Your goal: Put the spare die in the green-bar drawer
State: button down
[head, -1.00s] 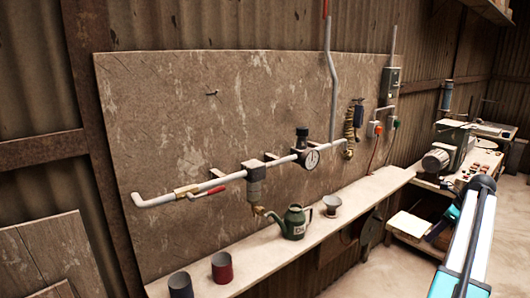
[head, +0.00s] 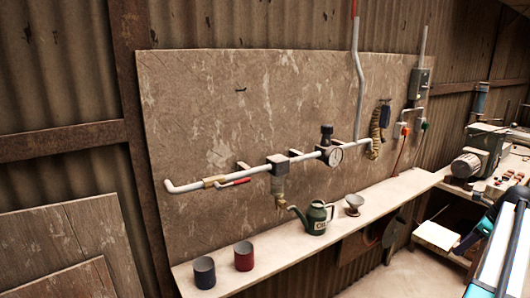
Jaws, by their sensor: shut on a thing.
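Neither the spare die nor the green-bar drawer can be made out in the head view. A white and teal part of my own arm crosses the lower right corner. My gripper does not show, so what it holds cannot be seen.
A long narrow shelf (head: 268,257) runs along the wall. It bears a dark blue cup (head: 204,273), a red cup (head: 244,257), a green can (head: 316,218) and a funnel-like cup (head: 353,203). Pipes with a gauge (head: 334,156) hang above. A machine bench (head: 497,187) stands at right.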

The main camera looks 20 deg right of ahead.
jog(key=w+a+f+n+g, duration=0.1)
jog(key=w+a+n, duration=0.5)
jog(key=a, duration=1.6)
jog(key=w+a+f+n+g+y, duration=0.1)
jog(key=w+a+n+g, duration=0.2)
jog(key=a, duration=2)
jog(key=w+a+f+n+g+y, duration=0.1)
jog(key=w+a+n, duration=0.8)
jog(key=a, duration=1.3)
jog(key=f+n+g, duration=0.1)
jog(key=n+g, duration=0.1)
jog(key=n, duration=0.1)
jog(key=shift+w+a+n+b, duration=0.15)
jog(key=shift+a+n+b, duration=0.15)
jog(key=shift+b, duration=0.1)
jog(key=shift+d, duration=0.1)
jog(key=d, duration=0.6)
jog(key=shift+d, duration=0.4)
jog(key=shift+d, duration=0.15)
